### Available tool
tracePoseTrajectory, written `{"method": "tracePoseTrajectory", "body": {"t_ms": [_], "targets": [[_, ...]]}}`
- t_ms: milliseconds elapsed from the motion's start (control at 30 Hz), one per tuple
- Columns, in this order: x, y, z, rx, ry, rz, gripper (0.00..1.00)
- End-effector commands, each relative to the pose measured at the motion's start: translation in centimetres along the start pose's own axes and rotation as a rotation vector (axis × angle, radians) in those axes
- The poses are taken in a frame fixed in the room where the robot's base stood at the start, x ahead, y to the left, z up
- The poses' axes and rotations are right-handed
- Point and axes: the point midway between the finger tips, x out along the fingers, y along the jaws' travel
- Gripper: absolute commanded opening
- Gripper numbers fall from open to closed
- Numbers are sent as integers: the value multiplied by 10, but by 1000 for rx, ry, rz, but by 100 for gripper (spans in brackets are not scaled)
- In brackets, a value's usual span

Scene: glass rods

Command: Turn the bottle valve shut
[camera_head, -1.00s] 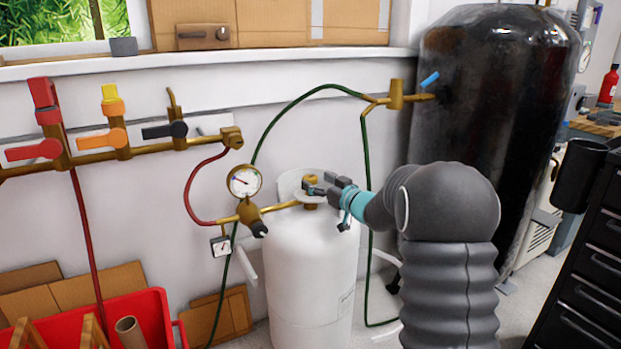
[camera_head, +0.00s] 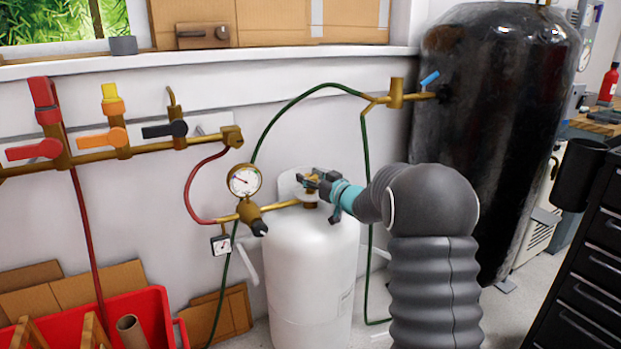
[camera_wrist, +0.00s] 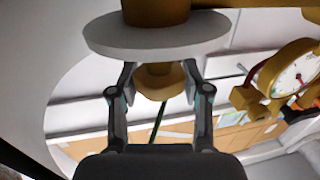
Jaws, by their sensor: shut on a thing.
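The white gas bottle (camera_head: 310,275) stands upright on the floor against the wall. Its brass valve knob (camera_wrist: 158,80) sits between my two fingers in the wrist view, under a white disc (camera_wrist: 155,35). My gripper (camera_head: 314,181) comes to the top of the bottle from the right, shut on the valve knob (camera_wrist: 175,76) with one finger on each side. In the head view the fingers hide most of the knob. How far the valve is turned cannot be told.
A pressure gauge (camera_head: 244,180) and a brass regulator (camera_head: 250,214) join the bottle's left side. A green hose (camera_head: 297,99) arches behind it. A large black tank (camera_head: 490,110) stands at right. A red crate (camera_head: 155,315) is at lower left.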

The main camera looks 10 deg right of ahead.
Motion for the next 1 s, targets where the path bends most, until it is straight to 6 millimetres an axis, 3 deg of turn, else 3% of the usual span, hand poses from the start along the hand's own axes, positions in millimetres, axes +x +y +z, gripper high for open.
{"method": "tracePoseTrajectory", "body": {"t_ms": [600,1000], "targets": [[1,0,3,-7,12,298,13],[0,-1,-1,0,5,395,13]]}}
